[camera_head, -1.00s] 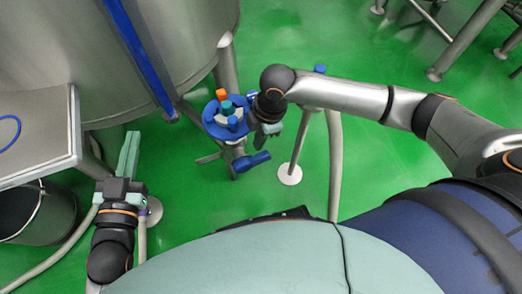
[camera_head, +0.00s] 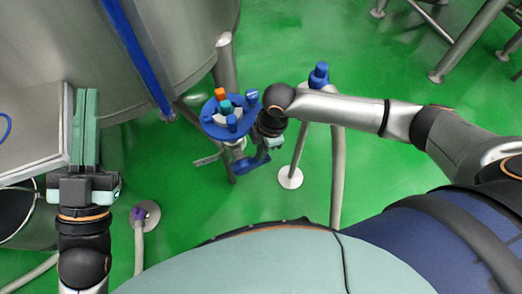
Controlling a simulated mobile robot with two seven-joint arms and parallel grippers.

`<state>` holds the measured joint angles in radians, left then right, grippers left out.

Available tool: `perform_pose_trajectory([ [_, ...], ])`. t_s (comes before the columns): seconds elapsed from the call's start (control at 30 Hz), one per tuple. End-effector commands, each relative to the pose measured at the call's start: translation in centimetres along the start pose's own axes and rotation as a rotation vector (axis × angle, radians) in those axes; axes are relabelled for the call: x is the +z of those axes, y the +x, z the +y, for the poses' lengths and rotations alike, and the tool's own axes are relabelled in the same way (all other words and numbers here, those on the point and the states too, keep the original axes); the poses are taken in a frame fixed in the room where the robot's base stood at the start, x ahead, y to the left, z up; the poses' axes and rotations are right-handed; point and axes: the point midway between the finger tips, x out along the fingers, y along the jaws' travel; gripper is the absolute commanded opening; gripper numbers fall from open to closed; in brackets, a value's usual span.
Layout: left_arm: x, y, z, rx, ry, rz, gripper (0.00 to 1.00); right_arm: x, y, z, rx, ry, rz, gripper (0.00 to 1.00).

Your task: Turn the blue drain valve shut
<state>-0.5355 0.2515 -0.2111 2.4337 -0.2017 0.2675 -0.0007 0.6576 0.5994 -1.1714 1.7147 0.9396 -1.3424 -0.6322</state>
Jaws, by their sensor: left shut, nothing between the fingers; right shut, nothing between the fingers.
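A blue lever handle (camera_head: 247,166) sits low under a round blue plate (camera_head: 211,129) beside the tank leg, and it looks like the drain valve. My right gripper (camera_head: 263,157) is shut and empty, pointing down at the lever's right end. It overlaps the lever in the picture, and I cannot tell if they touch. The gripper and wrist hide part of the lever and the fitting. My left gripper (camera_head: 86,92) is shut and empty at the left, far from the valve, with its green fingers over the metal table's right edge.
Orange, teal and blue pieces stand on the round plate. A steel tank (camera_head: 170,50) fills the upper left. A metal table (camera_head: 35,150) stands at the left above a bucket (camera_head: 15,215). A blue-topped post (camera_head: 319,76) stands right of the valve. Green floor (camera_head: 190,210) is open in front.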

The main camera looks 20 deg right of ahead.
Motion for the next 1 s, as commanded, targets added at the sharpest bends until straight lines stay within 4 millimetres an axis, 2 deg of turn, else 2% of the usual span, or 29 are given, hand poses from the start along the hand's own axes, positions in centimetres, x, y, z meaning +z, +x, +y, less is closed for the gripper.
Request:
perform_pose_trajectory([
  [0.33,0.2,0.1,-0.1,-0.001,-0.006,-0.018,0.00,0.6,0.3,-0.2,-0.009,0.004,0.049,0.00],
  [0.37,0.6,0.1,-0.1,-0.001,-0.010,-0.035,0.00,0.8,0.4,-0.2,-0.010,0.007,0.070,0.00],
  [0.5,4.4,-0.8,0.3,-0.008,-0.054,-0.191,0.00,1.4,0.7,-0.1,-0.002,0.005,0.138,0.00],
  [0.63,6.7,-1.5,0.7,-0.010,-0.081,-0.285,0.00,1.7,1.1,0.0,-0.002,0.003,0.138,0.00],
  [0.77,7.6,-1.9,0.8,-0.010,-0.093,-0.323,0.00,1.9,1.4,0.0,-0.001,0.001,0.138,0.00],
  [1.0,7.6,-1.9,0.9,-0.010,-0.093,-0.323,0.00,1.9,1.4,0.0,-0.001,0.001,0.136,0.00],
])
